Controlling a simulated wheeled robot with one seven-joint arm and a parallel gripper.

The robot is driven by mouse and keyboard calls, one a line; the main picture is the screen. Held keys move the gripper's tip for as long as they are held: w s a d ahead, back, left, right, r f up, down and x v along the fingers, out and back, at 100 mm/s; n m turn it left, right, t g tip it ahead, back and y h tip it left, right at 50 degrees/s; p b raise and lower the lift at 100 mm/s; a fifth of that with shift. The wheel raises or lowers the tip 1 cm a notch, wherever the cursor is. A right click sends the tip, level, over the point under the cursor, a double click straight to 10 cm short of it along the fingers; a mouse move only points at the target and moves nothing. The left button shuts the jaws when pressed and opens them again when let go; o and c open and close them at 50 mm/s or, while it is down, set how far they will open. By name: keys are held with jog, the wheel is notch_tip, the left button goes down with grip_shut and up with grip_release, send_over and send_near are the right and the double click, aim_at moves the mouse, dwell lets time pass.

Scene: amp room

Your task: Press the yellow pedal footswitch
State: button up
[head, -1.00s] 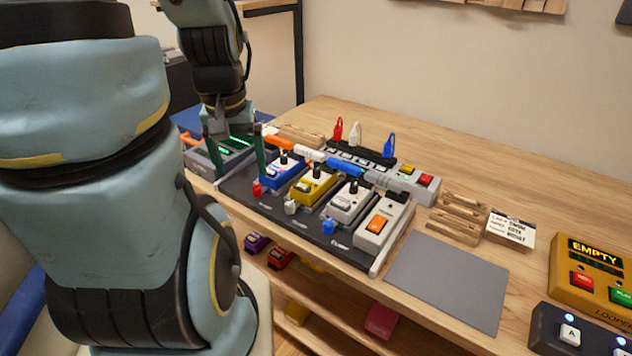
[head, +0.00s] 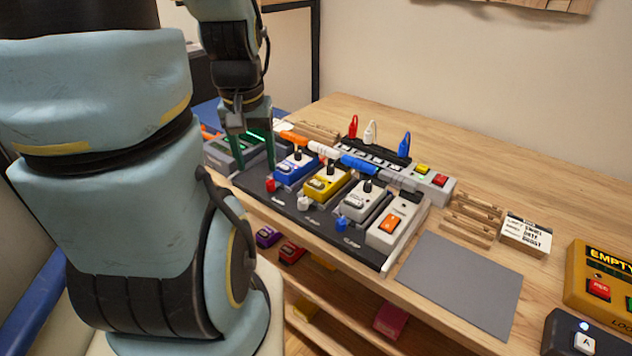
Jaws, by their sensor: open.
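The yellow pedal (head: 327,182) stands on a black pedalboard (head: 262,192), between a blue pedal (head: 294,168) on its left and a pale pedal (head: 362,201) on its right. Its footswitch (head: 317,184) faces the front edge, but it is too small to make out clearly. My gripper (head: 255,166) points down at the left end of the board with its fingers apart and nothing seen between them. It is left of the blue pedal and apart from the yellow one. Its right finger hides part of the board's left end.
A white pedal with an orange switch (head: 390,224) ends the row. Coloured cable plugs (head: 359,164) lie behind the pedals. A grey mat (head: 460,279) lies empty to the right. A yellow looper box (head: 602,275) stands at far right. A lower shelf holds more pedals (head: 290,252).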

grip_shut()
jog(key=shift+d, duration=0.1)
dwell(1.2)
